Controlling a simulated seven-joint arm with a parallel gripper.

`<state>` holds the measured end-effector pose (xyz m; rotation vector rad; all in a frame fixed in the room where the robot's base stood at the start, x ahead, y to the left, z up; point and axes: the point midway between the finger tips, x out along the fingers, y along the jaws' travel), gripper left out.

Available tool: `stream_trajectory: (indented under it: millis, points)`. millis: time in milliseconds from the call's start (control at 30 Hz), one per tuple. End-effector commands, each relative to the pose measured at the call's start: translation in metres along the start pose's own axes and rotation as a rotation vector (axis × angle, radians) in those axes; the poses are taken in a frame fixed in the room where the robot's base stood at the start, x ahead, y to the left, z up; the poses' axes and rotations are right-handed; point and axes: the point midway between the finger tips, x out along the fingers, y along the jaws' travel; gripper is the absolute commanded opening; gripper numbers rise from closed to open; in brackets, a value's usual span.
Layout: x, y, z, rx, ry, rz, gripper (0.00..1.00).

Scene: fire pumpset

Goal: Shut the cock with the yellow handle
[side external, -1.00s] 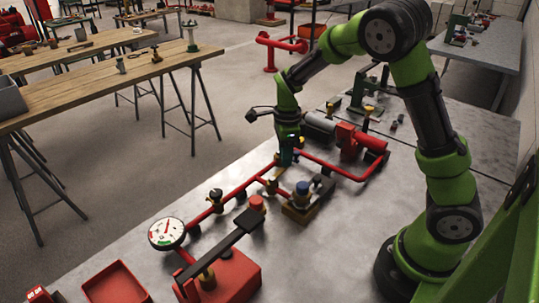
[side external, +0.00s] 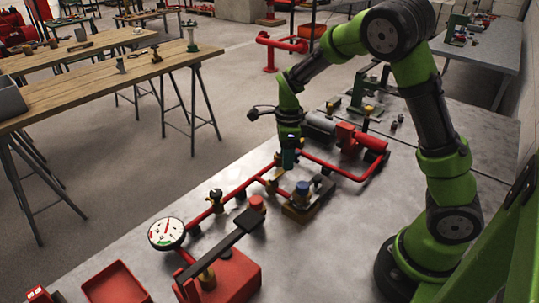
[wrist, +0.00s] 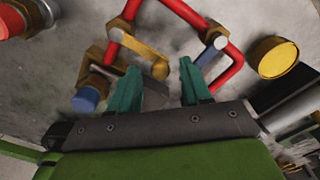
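The cock's yellow handle (wrist: 146,60) shows in the wrist view as a bent yellow lever beside a brass fitting on the red pipe. My gripper (wrist: 160,75) has its two teal fingers apart, with the handle's end just beyond the left finger and the gap. I see no contact and cannot judge the height between them. In the side view my gripper (side external: 287,164) points down over the red pipework and hides the handle there.
A round yellow cap (wrist: 275,57) lies farther right. A blue knob (side external: 302,187), a gauge (side external: 166,233) and a red pump (side external: 355,139) stand on the metal table.

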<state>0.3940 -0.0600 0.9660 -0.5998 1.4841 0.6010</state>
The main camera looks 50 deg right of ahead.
Motion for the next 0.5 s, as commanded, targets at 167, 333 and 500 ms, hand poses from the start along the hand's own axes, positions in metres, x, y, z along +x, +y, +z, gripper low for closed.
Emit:
stream_trajectory:
  millis: [167, 333, 500]
  points:
    - [0.000, 0.000, 0.000, -0.001, 0.001, 0.000, 0.48]
    - [-0.010, 0.000, 0.001, -0.003, -0.001, -0.001, 0.48]
    - [-0.044, -0.001, 0.001, -0.003, -0.004, -0.004, 0.48]
